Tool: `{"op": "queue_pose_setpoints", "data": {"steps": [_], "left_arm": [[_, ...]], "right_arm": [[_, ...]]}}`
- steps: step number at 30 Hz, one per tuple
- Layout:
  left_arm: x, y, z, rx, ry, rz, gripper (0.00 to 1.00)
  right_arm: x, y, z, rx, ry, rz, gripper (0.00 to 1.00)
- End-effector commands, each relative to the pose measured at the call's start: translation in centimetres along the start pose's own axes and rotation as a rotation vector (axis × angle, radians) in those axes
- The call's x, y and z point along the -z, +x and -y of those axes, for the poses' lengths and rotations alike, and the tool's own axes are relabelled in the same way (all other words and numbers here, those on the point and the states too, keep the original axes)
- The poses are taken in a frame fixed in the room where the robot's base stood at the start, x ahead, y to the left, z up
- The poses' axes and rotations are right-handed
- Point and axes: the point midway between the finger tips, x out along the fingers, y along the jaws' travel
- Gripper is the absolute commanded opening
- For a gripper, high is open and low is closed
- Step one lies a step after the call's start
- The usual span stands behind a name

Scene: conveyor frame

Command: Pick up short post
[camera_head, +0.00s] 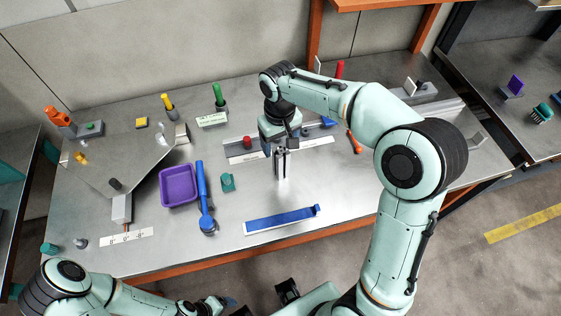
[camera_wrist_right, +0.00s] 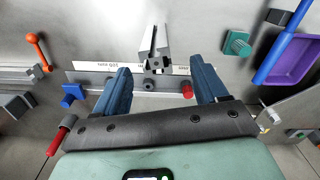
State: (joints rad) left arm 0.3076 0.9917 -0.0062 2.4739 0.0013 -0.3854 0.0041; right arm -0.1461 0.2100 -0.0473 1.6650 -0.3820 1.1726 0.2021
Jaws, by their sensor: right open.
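The short post, a grey slotted metal profile (camera_head: 282,166), appears to stand upright near the middle of the table. In the right wrist view the post (camera_wrist_right: 154,50) shows its slotted end, ahead of and between the fingertips. My right gripper (camera_wrist_right: 163,74) is open, with one dark blue finger on each side and nothing held. In the head view my right gripper (camera_head: 278,139) is just above and behind the post, partly hidden by its own wrist. My left arm is low at the left; its gripper end (camera_head: 218,304) is too unclear to read.
A grey rail with a red knob (camera_head: 247,142) lies behind the post. A blue bar on a white strip (camera_head: 281,219) lies in front. A teal block (camera_head: 227,182), blue tool (camera_head: 203,190) and purple tray (camera_head: 163,190) are to the left. Bare table surrounds the post's front.

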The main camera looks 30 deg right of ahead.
Motion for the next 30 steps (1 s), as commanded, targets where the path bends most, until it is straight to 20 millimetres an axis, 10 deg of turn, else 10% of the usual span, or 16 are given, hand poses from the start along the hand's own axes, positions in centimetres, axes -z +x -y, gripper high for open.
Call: {"op": "queue_pose_setpoints", "data": {"steps": [18, 27, 30], "left_arm": [[-0.1, 0.5, 0.2, 0.001, 0.0, 0.002, 0.77], [-0.1, 0.5, 0.2, 0.001, 0.0, 0.002, 0.77], [-0.1, 0.5, 0.2, 0.001, 0.0, 0.002, 0.77]], "right_arm": [[0.1, 7.1, -0.6, 0.0, 0.0, 0.002, 0.72], [0.1, 7.5, -0.6, 0.0, 0.0, -0.002, 0.72], [0.1, 7.5, -0.6, 0.001, 0.0, -0.002, 0.4]]}}
